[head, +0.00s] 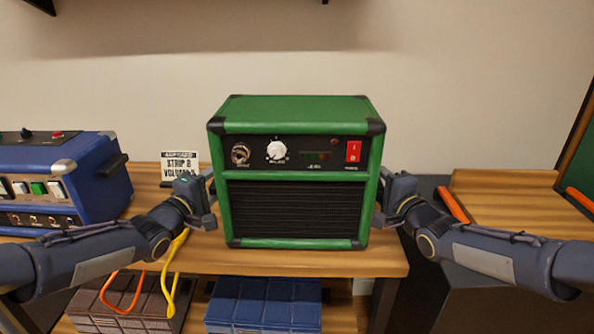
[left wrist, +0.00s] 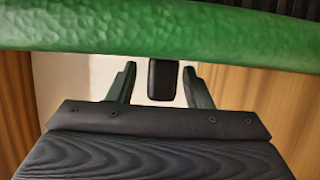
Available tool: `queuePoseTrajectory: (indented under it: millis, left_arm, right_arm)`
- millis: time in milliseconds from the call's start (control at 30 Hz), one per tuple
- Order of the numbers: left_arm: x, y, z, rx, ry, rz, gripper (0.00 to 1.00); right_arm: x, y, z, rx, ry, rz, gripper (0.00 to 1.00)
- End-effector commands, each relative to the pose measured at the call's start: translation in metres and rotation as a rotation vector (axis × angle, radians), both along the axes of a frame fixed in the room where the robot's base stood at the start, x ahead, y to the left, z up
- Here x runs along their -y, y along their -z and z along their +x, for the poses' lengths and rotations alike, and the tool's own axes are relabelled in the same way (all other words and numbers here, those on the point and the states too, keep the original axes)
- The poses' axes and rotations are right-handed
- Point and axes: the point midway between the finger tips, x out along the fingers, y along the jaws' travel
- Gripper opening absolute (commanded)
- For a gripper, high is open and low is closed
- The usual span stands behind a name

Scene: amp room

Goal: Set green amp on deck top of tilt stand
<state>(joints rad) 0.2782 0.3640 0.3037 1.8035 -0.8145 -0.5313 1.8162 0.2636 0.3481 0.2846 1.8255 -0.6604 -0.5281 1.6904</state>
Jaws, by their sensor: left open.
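The green amp (head: 297,172) stands upright on the wooden bench, its black grille and knob panel facing me. Its green edge (left wrist: 160,25) spans the top of the left wrist view. My left gripper (head: 207,197) is at the amp's left side. In the left wrist view its open fingers (left wrist: 160,72) stand on either side of a black block (left wrist: 163,80), which looks like a side handle; gaps show on both sides. My right gripper (head: 382,200) is at the amp's right side, its fingers largely hidden. I cannot identify the tilt stand with certainty.
A blue amp (head: 95,175) and a small sign (head: 180,164) stand left. At right is a wooden surface (head: 505,195) beside a dark part with an orange strip (head: 452,205). Blue (head: 264,303) and brown (head: 125,312) cases and cables (head: 173,270) are below.

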Motion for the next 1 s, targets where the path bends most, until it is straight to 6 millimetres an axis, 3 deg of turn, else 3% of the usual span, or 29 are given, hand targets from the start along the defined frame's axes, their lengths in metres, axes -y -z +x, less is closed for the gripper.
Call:
queuePoseTrajectory:
  millis: [100,433,1000]
  left_arm:
    - [-0.0002,0.0002,-0.0001,0.0,0.0,0.0,0.43]
    - [-0.0003,0.0003,-0.0003,-0.001,0.0,0.0,0.0]
    - [-0.0003,0.0007,-0.0004,-0.001,0.0,0.0,0.0]
  right_arm:
    - [0.0001,0.0,-0.0002,0.0,0.0,0.0,0.43]
    - [0.0001,0.0,-0.0004,0.0,0.0,0.001,0.0]
    - [0.0002,0.0005,-0.0006,-0.001,0.0,0.001,0.0]
